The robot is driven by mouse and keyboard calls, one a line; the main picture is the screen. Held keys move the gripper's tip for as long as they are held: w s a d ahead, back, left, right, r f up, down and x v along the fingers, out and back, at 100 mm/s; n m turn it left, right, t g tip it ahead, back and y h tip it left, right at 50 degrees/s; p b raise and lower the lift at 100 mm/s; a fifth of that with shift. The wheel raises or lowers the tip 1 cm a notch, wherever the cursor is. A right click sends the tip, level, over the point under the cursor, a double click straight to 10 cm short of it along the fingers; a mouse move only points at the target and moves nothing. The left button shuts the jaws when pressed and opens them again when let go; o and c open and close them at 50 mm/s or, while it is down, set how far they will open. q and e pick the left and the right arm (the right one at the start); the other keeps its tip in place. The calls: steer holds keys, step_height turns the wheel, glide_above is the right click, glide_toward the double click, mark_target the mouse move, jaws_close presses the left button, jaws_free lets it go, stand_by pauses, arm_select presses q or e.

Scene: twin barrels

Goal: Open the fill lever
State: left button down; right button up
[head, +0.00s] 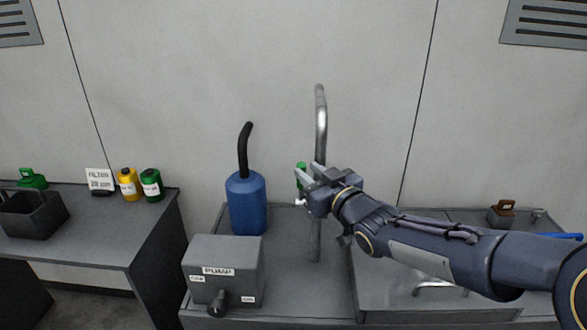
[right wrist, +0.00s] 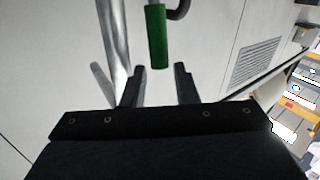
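The fill lever has a green handle (head: 301,175) beside the tall metal pipe (head: 320,120). Only part of the handle shows in the head view, behind my right gripper (head: 309,174). In the right wrist view the green handle (right wrist: 157,37) hangs just ahead of the fingertips, lined up with the gap between them. My right gripper (right wrist: 158,72) is open there, with a finger on either side of the gap and nothing between them. The pipe (right wrist: 113,45) runs close to the left finger. My left gripper is not in view.
A blue barrel (head: 247,203) with a black hose stands left of the pipe. A grey pump box (head: 222,270) with a dark knob sits at the front. A side table (head: 110,230) holds yellow and green bottles and a dark bin (head: 34,214).

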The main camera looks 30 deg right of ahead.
mark_target(304, 168)
steer(key=shift+w+a, duration=0.1)
steer(key=shift+w, duration=1.85)
jaws_close()
